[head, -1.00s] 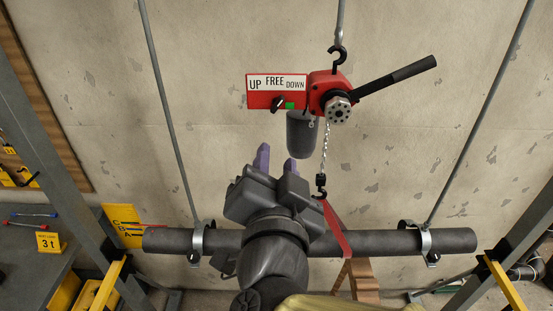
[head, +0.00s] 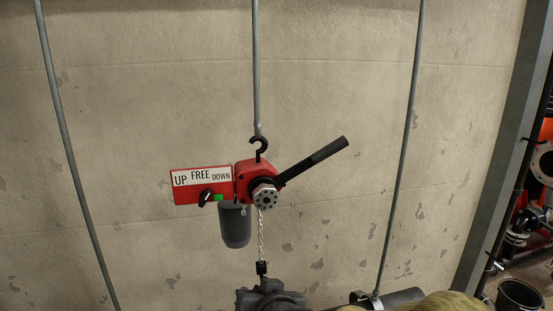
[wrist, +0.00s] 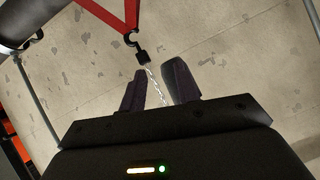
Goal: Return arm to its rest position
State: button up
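My gripper shows at the bottom edge of the head view (head: 270,297), where its fingers cannot be made out. In the wrist view my gripper (wrist: 157,68) has its two dark fingers apart, with nothing held between them. The hoist chain (wrist: 153,80) passes through the gap in that view, seemingly behind the fingers. The red lever hoist (head: 252,181) hangs from a hook on a rod above my gripper. Its long black lever (head: 315,161) points up and right.
A grey pipe (head: 402,297) shows at the lower right, and also in the wrist view (wrist: 30,20). A red sling (wrist: 128,14) hangs on the hoist's lower hook (wrist: 132,40). A grey steel post (head: 497,150) and a bucket (head: 518,297) stand at the right. The wall is bare.

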jog(key=s+d+f+g+h, duration=0.2)
jog(key=s+d+f+g, duration=0.1)
jog(key=d+f, duration=0.4)
jog(key=s+d+f+g+h, duration=0.2)
jog(key=s+d+f+g, duration=0.2)
jog(key=d+f, duration=0.3)
jog(key=d+g, duration=0.1)
jog(key=d, duration=0.4)
jog(key=shift+f+m+b, duration=0.35)
jog(key=shift+m+b, duration=0.05)
